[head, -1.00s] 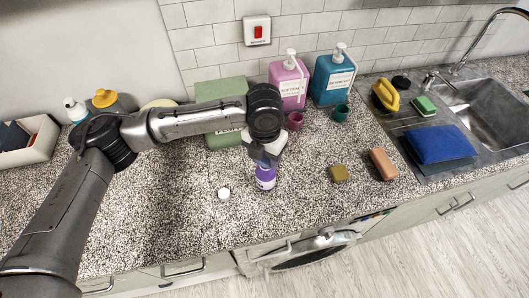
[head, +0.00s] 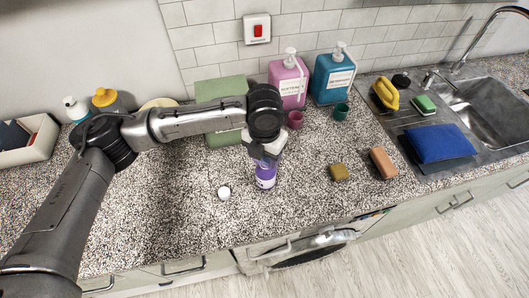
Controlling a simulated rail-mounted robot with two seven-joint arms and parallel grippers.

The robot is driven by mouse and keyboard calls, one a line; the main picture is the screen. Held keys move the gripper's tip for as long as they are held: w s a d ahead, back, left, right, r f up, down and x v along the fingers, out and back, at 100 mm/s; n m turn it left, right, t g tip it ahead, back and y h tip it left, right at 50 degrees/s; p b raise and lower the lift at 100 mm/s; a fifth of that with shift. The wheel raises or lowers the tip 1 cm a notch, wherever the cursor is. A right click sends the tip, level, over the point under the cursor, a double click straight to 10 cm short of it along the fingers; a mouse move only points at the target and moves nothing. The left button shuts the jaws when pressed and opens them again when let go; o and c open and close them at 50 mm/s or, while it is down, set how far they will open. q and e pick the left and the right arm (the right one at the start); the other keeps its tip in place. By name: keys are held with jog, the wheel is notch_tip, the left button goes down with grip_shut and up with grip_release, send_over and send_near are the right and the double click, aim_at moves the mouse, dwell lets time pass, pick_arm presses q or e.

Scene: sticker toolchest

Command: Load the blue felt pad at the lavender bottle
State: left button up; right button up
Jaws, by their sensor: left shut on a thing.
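The lavender bottle (head: 265,178) stands upright on the speckled counter, purple with a pale label. My left gripper (head: 265,154) is directly above it, pointing down, its fingers at the bottle's top. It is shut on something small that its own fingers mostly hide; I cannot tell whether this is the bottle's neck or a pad. The bottle's mouth is hidden. A large blue pad-like slab (head: 440,143) lies by the sink; I cannot tell whether it is felt. My right gripper is not in view.
A small white cap (head: 224,192) lies left of the bottle. Pink (head: 289,83) and teal (head: 332,79) pump bottles stand behind, with small cups before them. The counter's front edge is close.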

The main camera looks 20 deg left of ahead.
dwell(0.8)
pick_arm(q)
jog(key=shift+f+p, duration=0.15)
jog(key=shift+p, duration=0.35)
dwell(0.4)
dwell(0.5)
notch_tip(320, 180, up, 7)
jog(key=p, duration=0.8)
dwell(0.5)
dwell(0.5)
